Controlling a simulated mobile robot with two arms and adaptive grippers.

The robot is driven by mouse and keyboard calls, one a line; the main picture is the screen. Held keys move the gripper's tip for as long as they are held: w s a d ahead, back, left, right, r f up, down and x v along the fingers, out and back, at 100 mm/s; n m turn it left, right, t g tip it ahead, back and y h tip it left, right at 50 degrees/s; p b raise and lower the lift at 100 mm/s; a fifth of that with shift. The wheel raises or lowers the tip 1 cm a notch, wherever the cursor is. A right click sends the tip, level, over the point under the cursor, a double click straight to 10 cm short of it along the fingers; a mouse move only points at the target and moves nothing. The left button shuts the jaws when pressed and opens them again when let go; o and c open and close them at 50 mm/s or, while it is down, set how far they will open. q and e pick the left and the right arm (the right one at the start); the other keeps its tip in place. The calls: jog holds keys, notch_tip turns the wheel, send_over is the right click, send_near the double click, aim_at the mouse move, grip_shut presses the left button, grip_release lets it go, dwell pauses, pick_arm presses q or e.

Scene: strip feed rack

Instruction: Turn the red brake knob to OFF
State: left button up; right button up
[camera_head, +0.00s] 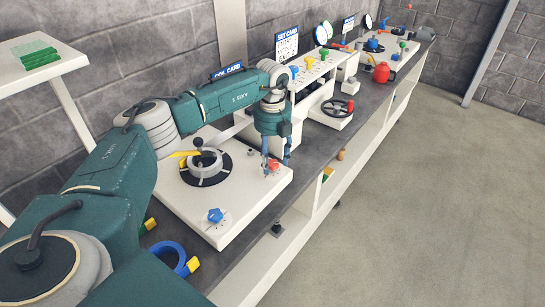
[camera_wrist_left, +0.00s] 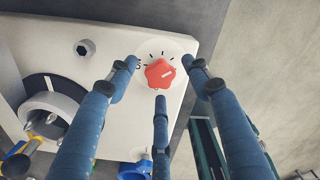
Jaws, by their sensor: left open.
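The red brake knob (camera_wrist_left: 160,74) is a lobed knob with a short white mark, on a round white dial with dark ticks around it. In the head view the knob (camera_head: 273,165) sits near the right edge of the white panel (camera_head: 245,195). My left gripper (camera_head: 277,158) is open and points down over the knob. In the left wrist view its blue fingers (camera_wrist_left: 160,64) stand to the left, right and below the knob, apart from it. The dial's lettering is too small to read. My right gripper is not in view.
A grey reel hub (camera_head: 204,165) with a yellow lever stands left of the knob. A blue knob (camera_head: 215,215) is at the panel's front. A hex bolt (camera_wrist_left: 85,47) sits on the panel. A COIL CARD sign (camera_head: 228,71) stands behind. The floor at right is clear.

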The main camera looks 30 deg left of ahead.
pick_arm(q)
jog(key=shift+f, duration=0.15)
jog(key=c, duration=1.2)
